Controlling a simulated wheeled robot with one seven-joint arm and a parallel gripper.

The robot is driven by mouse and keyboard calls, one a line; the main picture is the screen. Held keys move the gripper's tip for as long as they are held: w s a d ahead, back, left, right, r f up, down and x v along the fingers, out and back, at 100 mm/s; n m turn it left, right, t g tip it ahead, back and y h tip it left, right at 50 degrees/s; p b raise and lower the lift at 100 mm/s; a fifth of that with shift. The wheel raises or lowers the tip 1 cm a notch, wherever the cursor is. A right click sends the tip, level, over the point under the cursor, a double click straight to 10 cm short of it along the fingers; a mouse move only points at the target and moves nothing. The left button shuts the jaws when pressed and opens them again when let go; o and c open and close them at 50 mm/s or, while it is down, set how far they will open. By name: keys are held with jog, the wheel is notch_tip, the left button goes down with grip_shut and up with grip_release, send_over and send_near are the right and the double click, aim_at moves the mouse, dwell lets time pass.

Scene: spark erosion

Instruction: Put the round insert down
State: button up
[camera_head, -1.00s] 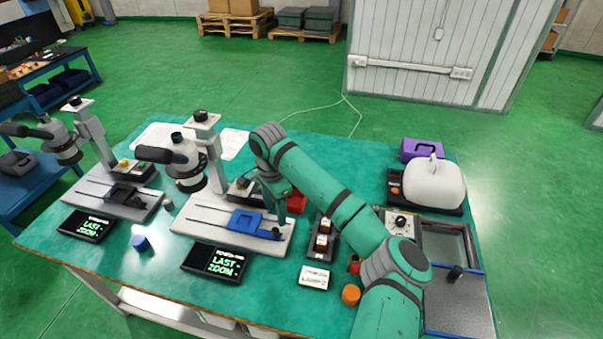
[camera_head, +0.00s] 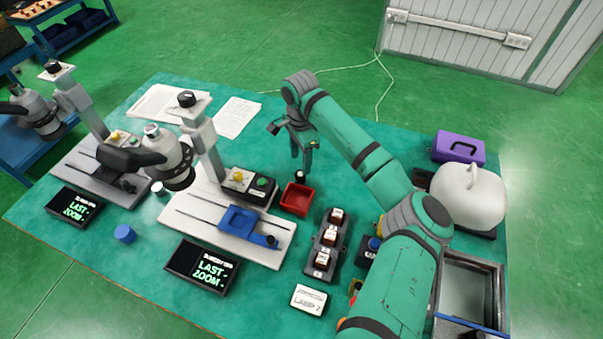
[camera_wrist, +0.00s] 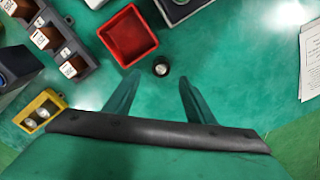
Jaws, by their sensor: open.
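The round insert (camera_wrist: 161,67), a small dark cylinder with a pale shiny top, is beside the red tray, over the green tabletop. It also shows in the head view (camera_head: 300,175), just below my gripper (camera_head: 300,158). In the wrist view my gripper (camera_wrist: 158,80) has its fingers spread apart. The insert appears between and slightly beyond the fingertips, with green visible on both sides of it. It looks upright; I cannot tell its exact height from the table.
The red tray (camera_head: 296,199) is close by the insert. A dark rack of labelled blocks (camera_head: 327,243) and a microscope stand with a blue fixture (camera_head: 240,220) are nearer the front. Papers (camera_head: 237,117) lie at the back left. A yellow holder (camera_wrist: 40,110) holds round pieces.

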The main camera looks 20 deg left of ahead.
aim_at(301, 174)
jog(key=f, duration=0.3)
jog(key=shift+w+f, duration=0.2)
jog(key=shift+d+f, duration=0.2)
jog(key=shift+f, duration=0.15)
jog(key=f, duration=0.4)
jog(key=shift+s+a+f, duration=0.15)
jog(key=shift+a, duration=0.2)
jog(key=shift+d, duration=0.15)
grip_shut()
